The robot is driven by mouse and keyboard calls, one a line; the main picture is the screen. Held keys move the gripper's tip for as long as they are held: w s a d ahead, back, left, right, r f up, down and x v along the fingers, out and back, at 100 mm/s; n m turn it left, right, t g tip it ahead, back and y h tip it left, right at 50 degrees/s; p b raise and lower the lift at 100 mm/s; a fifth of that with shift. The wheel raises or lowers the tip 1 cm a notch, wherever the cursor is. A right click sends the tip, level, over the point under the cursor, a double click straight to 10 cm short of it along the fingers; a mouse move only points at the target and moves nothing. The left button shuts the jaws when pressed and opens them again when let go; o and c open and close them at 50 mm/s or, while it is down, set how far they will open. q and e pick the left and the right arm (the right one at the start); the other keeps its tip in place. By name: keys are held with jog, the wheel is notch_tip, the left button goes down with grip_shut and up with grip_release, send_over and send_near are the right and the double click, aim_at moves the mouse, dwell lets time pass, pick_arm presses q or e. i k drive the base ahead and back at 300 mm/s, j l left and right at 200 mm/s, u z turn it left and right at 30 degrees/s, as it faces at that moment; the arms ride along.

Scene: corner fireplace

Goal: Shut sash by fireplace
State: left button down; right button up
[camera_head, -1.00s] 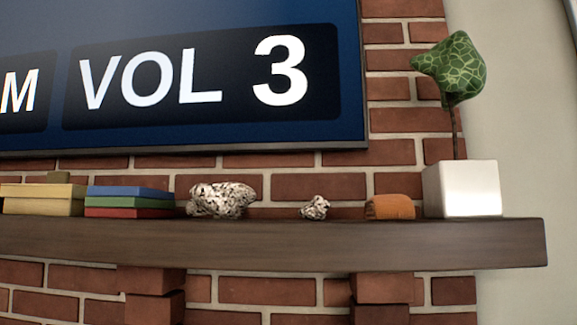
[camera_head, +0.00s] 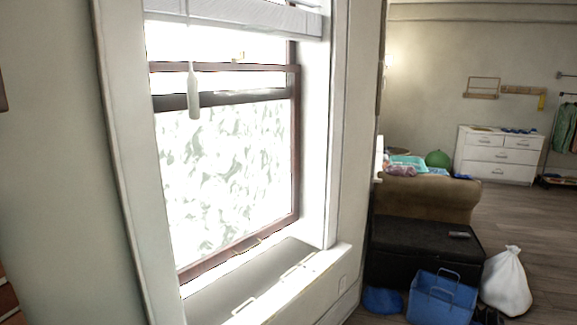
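A window with a dark reddish-brown sash (camera_head: 296,160) stands left of centre in the head view. Its lower pane (camera_head: 225,175) is bright and patterned. Two horizontal rails cross the upper part at different heights, an upper one (camera_head: 225,68) and a thicker lower one (camera_head: 245,95). The sash's bottom rail (camera_head: 240,248) runs just above a pale sill area; I cannot tell whether there is a gap beneath it. Neither of my grippers is in view.
A pale blind (camera_head: 240,18) with a hanging pull (camera_head: 194,92) covers the window top. On the right stand a black chest (camera_head: 420,250), a blue basket (camera_head: 442,298), a white bag (camera_head: 507,282) and a white dresser (camera_head: 497,155). Wooden floor is clear further back.

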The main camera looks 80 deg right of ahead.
aim_at(200, 266)
jog(key=l+z, duration=0.1)
jog(key=z, duration=1.95)
jog(key=k+l, duration=0.05)
